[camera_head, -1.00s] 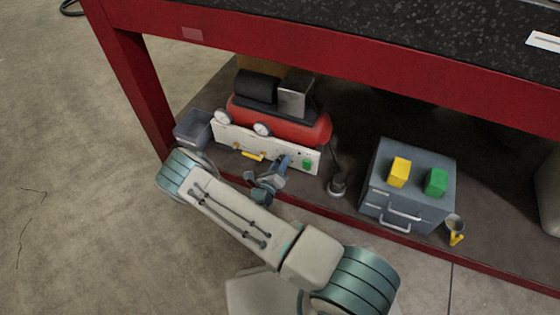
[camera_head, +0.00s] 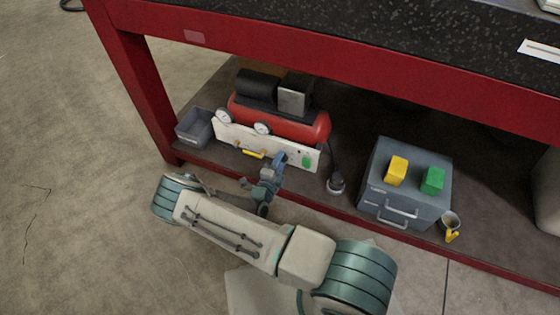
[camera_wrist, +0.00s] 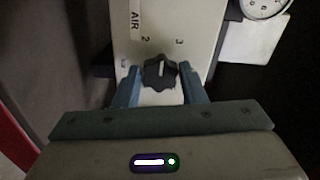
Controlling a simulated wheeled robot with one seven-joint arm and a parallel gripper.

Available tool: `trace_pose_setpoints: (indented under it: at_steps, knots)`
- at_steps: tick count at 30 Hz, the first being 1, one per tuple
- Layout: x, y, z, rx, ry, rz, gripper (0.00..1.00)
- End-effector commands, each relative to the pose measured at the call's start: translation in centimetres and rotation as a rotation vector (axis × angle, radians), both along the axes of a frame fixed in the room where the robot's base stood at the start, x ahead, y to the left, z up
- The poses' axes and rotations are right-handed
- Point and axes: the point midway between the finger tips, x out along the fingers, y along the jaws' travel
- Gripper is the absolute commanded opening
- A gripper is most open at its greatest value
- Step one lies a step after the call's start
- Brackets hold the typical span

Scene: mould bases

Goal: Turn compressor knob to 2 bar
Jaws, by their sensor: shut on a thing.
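The red compressor (camera_head: 300,124) stands on the lower shelf with a pale front panel (camera_head: 232,131). In the wrist view the panel (camera_wrist: 190,18) carries a dark knob (camera_wrist: 153,76) with a white pointer line. The pointer faces roughly up the picture, between the printed 2 and 3; its exact setting is hard to tell. My gripper (camera_wrist: 161,88) has one finger on each side of the knob and is shut on it. In the head view my gripper (camera_head: 279,160) reaches the panel's lower right part, and the knob is hidden there.
Two gauges (camera_head: 262,128) sit at the compressor's front. A grey bin (camera_head: 195,128) stands left of it. The red bench beam (camera_head: 330,67) runs above the shelf.

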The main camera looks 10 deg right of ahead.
Motion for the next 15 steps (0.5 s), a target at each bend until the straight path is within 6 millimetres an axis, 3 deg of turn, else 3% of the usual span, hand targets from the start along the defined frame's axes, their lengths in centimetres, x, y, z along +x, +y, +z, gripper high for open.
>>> trace_pose_setpoints:
  at_steps: [15]
  knots:
    - [-0.18,-0.01,-0.17,-0.337,0.248,0.000,0.15]
